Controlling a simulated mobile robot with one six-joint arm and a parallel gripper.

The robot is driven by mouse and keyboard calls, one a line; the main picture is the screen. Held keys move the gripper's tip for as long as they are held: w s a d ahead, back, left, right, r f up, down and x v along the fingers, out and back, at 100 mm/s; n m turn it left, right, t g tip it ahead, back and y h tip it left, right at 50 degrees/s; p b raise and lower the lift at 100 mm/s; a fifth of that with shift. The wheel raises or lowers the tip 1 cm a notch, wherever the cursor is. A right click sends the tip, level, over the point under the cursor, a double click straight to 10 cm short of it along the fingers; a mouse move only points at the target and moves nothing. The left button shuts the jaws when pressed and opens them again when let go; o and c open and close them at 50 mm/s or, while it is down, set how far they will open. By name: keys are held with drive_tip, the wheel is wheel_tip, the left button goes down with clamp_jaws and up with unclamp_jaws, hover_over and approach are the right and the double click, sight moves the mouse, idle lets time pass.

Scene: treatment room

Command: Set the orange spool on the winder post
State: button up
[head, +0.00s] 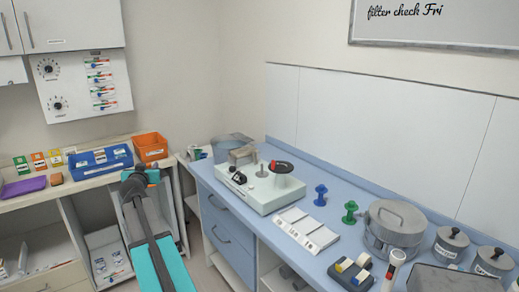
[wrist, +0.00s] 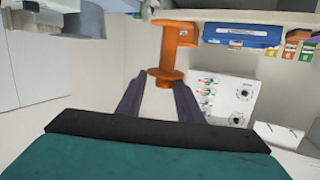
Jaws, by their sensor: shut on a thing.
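The orange spool (wrist: 177,45) is between the fingertips of my gripper (wrist: 162,84) in the wrist view. Its near flange is at the tips and its shaft extends away from them. In the head view my gripper (head: 138,180) is in front of the left shelf unit, and a little of the orange spool (head: 154,175) shows beside it. The winder (head: 258,192) is a pale green box on the blue counter, right of my gripper and apart from it. A thin grey post (head: 262,170) stands upright and bare on its top, left of a black disc with a red knob.
A blue spool (head: 320,196) and a green spool (head: 350,212) stand right of the winder. White cards (head: 306,228) lie before them. A metal pot (head: 394,226) stands further right. A blue bin (head: 100,161) and an orange bin (head: 150,147) sit on the left shelf.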

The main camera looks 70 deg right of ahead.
drive_tip(key=s+d+m+g+h, duration=0.1)
drive_tip(key=s+d, duration=0.3)
drive_tip(key=d, duration=0.2)
drive_tip(key=s+d+m+g, duration=0.1)
drive_tip(key=s+d+g, duration=0.1)
drive_tip(key=s+d, duration=0.3)
drive_tip(key=s+d+m+g+h+b, duration=0.1)
drive_tip(key=s+d+m+g, duration=0.1)
drive_tip(key=s+d, duration=0.3)
drive_tip(key=shift+s+d+r+h, duration=0.1)
drive_tip(key=shift+s+d+h, duration=0.05)
drive_tip(key=shift+d, duration=0.55)
drive_tip(key=shift+s+d+h, duration=0.1)
drive_tip(key=shift+d+h, duration=0.05)
drive_tip(key=shift+d, duration=0.5)
drive_tip(key=s+d+m+g, duration=0.1)
drive_tip(key=s+d+g, duration=0.1)
drive_tip(key=s+d, duration=0.3)
drive_tip(key=s+d+m+g+b, duration=0.1)
drive_tip(key=s+d, duration=0.3)
drive_tip(key=s, duration=0.4)
drive_tip(key=s+d+r+m+g, duration=0.1)
drive_tip(key=s+d+m+g, duration=0.1)
drive_tip(key=s+d, duration=0.3)
drive_tip(key=shift+s+d+m+g+h, duration=0.2)
drive_tip(key=shift+s+g, duration=0.15)
drive_tip(key=shift+s, duration=0.3)
drive_tip(key=shift+s+d+m+g+h, duration=0.1)
drive_tip(key=shift+s+d+g+h, duration=0.2)
drive_tip(key=shift+s, duration=0.35)
